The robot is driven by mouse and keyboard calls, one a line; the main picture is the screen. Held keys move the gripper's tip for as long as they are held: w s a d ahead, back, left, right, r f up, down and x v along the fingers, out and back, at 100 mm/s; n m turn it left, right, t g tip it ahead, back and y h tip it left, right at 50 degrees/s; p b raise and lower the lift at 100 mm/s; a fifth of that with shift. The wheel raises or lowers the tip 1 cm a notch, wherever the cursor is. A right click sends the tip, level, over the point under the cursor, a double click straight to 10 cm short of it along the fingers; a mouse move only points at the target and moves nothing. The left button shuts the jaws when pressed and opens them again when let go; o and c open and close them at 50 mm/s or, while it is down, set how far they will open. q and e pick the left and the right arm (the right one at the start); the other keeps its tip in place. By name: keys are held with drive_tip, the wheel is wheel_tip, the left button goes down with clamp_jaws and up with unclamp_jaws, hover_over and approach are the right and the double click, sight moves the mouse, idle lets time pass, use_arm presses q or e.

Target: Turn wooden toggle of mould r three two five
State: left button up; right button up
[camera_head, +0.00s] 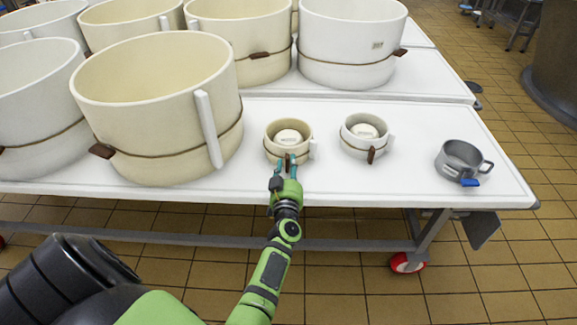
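A small cream mould (273,149) with a cord around it and a white block inside stands near the table's front edge. Its wooden toggle (288,159) is on the front side, partly hidden by my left gripper. My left gripper (286,163) reaches up from below. Its two teal fingers stand apart, one on each side of the toggle, with the toggle between them. I cannot tell whether they touch it. A second small, whiter mould (350,143) with a brown toggle (371,155) stands to the right. No mould number is legible. My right gripper is not in view.
A grey metal cup (461,155) with a blue tag stands at the right on the white table (420,190). A large cream mould (155,125) stands close on the left. More large moulds fill the back. The table between the second small mould and cup is clear.

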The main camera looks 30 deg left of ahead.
use_arm(q)
clamp_jaws()
